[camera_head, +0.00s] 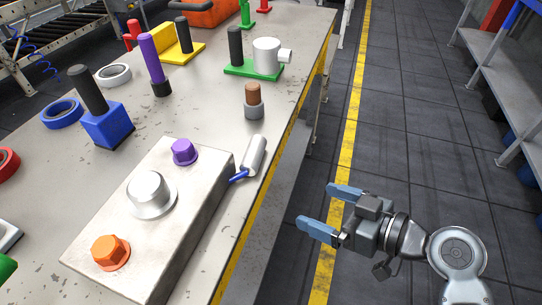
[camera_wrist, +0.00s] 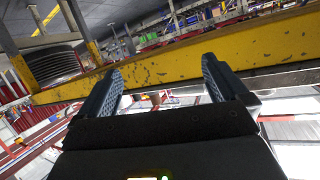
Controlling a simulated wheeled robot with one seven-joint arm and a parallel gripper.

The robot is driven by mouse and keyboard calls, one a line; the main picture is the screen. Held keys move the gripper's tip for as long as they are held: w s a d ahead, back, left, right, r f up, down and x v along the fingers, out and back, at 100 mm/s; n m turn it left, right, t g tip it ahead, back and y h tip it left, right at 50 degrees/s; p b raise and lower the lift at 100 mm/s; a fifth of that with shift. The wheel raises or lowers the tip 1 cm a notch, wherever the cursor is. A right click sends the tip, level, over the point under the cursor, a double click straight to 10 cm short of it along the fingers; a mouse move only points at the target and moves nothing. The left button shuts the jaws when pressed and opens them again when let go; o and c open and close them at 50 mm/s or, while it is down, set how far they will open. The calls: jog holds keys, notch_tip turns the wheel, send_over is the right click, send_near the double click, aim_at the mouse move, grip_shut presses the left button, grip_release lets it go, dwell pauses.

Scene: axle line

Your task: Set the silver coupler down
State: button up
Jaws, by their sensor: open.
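A silver cylinder (camera_head: 254,156) with a blue pin at its near end lies tilted on the bench (camera_head: 215,125), close to the yellow-edged right side and touching or very near the silver block (camera_head: 212,215). It looks like the silver coupler, though I cannot be certain. My gripper (camera_head: 315,203) is open and empty, off the bench's right edge over the floor, with its fingers pointing toward the bench. The wrist view shows the two spread fingers (camera_wrist: 161,70) with nothing held between them.
The block carries a purple nut (camera_head: 184,151), a silver dome (camera_head: 149,192) and an orange nut (camera_head: 110,252). Behind stand a brown-topped peg (camera_head: 253,100) and a green base (camera_head: 252,70) with a silver cylinder. A shelf (camera_head: 490,60) is at right; the aisle between is clear.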

aim_at(261, 155)
jog(key=w+a+r+n+g+y, duration=0.3)
jog(key=w+a+r+n+y, duration=0.15)
jog(key=r, duration=0.45)
jog(key=shift+n, duration=0.45)
jog(key=shift+s+f+p+x, duration=0.15)
jog(key=shift+p+x, duration=0.1)
jog(key=shift+x, duration=1)
jog(key=shift+s+p+x, duration=0.1)
jog(key=shift+p+x, duration=0.15)
jog(key=shift+x, duration=1)
jog(key=shift+s+f+p+x, duration=0.15)
jog(key=shift+p+x, duration=0.1)
jog(key=shift+x, duration=1)
jog(key=shift+a, duration=0.15)
jog(key=shift+c, duration=0.5)
jog(key=shift+r, duration=0.1)
jog(key=c, duration=1)
